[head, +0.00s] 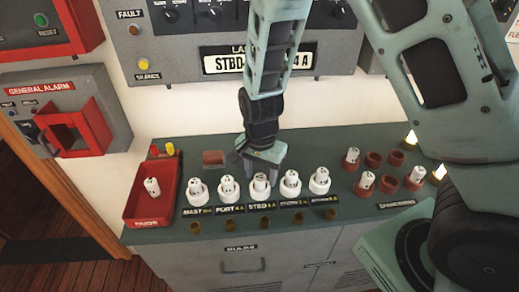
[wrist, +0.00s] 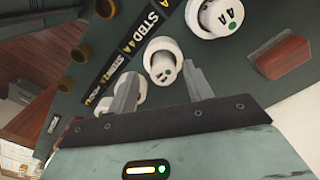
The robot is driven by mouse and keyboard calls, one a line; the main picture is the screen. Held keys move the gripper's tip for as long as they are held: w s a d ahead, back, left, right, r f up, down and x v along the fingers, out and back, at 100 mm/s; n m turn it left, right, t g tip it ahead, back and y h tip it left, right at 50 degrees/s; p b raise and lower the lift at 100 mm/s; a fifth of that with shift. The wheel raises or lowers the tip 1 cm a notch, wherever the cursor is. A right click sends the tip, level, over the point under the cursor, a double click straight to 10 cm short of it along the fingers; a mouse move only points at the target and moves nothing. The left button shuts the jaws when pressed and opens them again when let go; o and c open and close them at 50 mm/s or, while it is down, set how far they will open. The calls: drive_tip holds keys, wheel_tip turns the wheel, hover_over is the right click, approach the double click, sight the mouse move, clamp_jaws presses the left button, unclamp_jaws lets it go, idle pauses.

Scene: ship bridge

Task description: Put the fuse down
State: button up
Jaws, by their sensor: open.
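My gripper (head: 262,158) is open above the back of the console, just behind the STBD socket. In the wrist view its two fingers (wrist: 160,88) stand apart, with a white fuse (wrist: 162,70) visible between and beyond the tips. This fuse sits upright in the white STBD socket (head: 260,193); the fuse top also shows in the head view (head: 260,178). I cannot tell whether the fingers touch it. A neighbouring fuse marked 4A (wrist: 227,14) stands in the PORT socket (head: 227,194). A loose-looking fuse (head: 152,186) stands in the red tray (head: 140,213) at left.
White sockets MAST (head: 197,198) and two right of STBD (head: 290,191) hold fuses. Red-brown spare sockets (head: 390,184) at right hold several fuses; some are empty. A red-brown block (head: 213,158) lies behind PORT. The grey panel (head: 185,60) rises behind.

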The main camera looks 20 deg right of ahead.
sight(260, 177)
wheel_tip(260, 177, up, 9)
drive_tip(key=s+a+r+n, duration=0.3)
drive_tip(key=s+n, duration=0.6)
drive_tip(key=s, duration=0.1)
drive_tip(key=s+a+r+n, duration=0.3)
drive_tip(key=s+n, duration=0.6)
drive_tip(key=shift+s+a+r+y, duration=0.15)
drive_tip(key=shift+s+r+y, duration=0.15)
drive_tip(key=shift+s+r, duration=0.1)
wheel_tip(260, 177, down, 2)
drive_tip(key=b, duration=0.2)
drive_tip(key=shift+w+f+b, duration=0.1)
drive_tip(key=shift+f+b, duration=0.05)
drive_tip(key=shift+b, duration=0.2)
drive_tip(key=shift+c, duration=0.3)
